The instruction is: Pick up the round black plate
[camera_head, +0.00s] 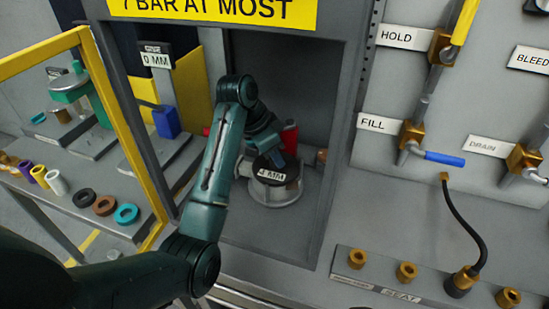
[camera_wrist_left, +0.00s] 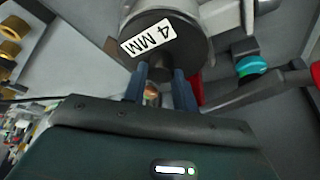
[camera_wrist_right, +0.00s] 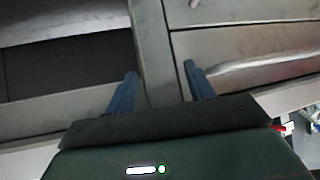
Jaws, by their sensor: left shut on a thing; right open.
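The round black plate (camera_head: 261,164) bears a white "4 MM" label and is at the grey round metal body (camera_head: 274,190) inside the open bay. In the left wrist view the plate (camera_wrist_left: 183,22) fills the top middle. My left gripper (camera_wrist_left: 160,70) is shut on the plate's near edge part, one blue finger on each side of a dark piece. In the head view my left arm partly hides the plate. I cannot tell whether the plate is clear of the body. My right gripper (camera_wrist_right: 160,72) is open and empty, facing grey panels; it is not in the head view.
The bay's grey side walls stand close around my left gripper. A yellow-framed door (camera_head: 125,125) stands at left. Several coloured rings (camera_head: 104,205) lie on the left shelf. Pipes with a blue-handled valve (camera_head: 443,158) and a black hose (camera_head: 468,225) are at right.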

